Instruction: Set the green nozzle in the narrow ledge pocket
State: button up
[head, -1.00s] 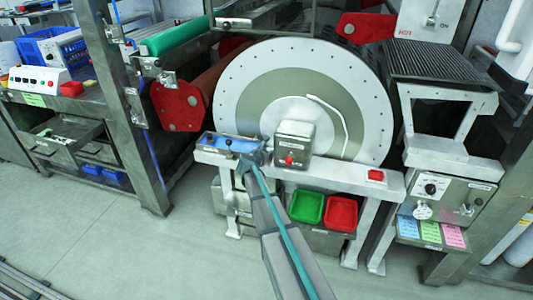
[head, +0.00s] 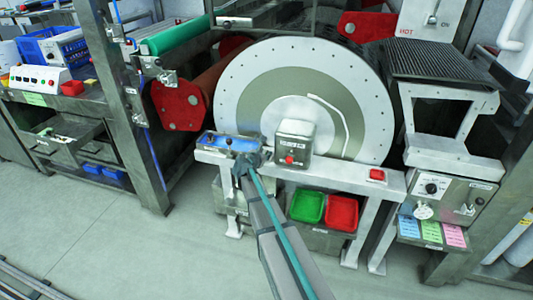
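My gripper (head: 248,160) is at the left part of the white ledge (head: 340,178), in front of the large drum. It is at the right end of a shallow blue-lined tray (head: 228,144) and hides part of it. The gripper is small and dark here, so its fingers and anything between them cannot be made out. I cannot pick out the green nozzle for certain. A small mark shows at the tray's back edge, too small to identify. The narrow ledge pocket cannot be told apart at this size.
A grey box with a red button (head: 295,143) stands on the ledge just right of my gripper. A red block (head: 377,175) is at the ledge's right end. Green (head: 306,206) and red (head: 341,213) bins sit below. The drum (head: 365,90) rises behind.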

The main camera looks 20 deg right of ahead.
jog(key=v, duration=0.8)
jog(key=s+a+f+m+g+y, duration=0.1)
jog(key=s+a+f+m+g, duration=0.2)
jog(key=s+f, duration=0.6)
jog(key=s+a+f+m+g+y, duration=0.1)
jog(key=s+f+m+g+y, duration=0.1)
jog(key=s+f+m, duration=0.5)
jog(key=s+a+f+m+g+y, duration=0.1)
jog(key=s+a+f+g, duration=0.15)
jog(key=s+f, duration=0.85)
jog(key=s+a+f+m+g+y, duration=0.2)
jog(key=s+a+f+m+g, duration=0.1)
jog(key=s, duration=0.7)
jog(key=s+a+f+m+g+y, duration=0.1)
jog(key=s+a+f+m, duration=0.3)
jog(key=s, duration=0.7)
jog(key=s+a+f+m+g+y, duration=0.2)
jog(key=s+a+f+m+g, duration=0.2)
jog(key=s, duration=0.6)
jog(key=shift+s+f+m+g+y, duration=0.2)
jog(key=shift+f+m+g+y, duration=0.15)
jog(key=shift+m, duration=0.85)
notch_tip(320, 180, up, 3)
jog(key=p, duration=0.3)
jog(key=shift+r, duration=0.15)
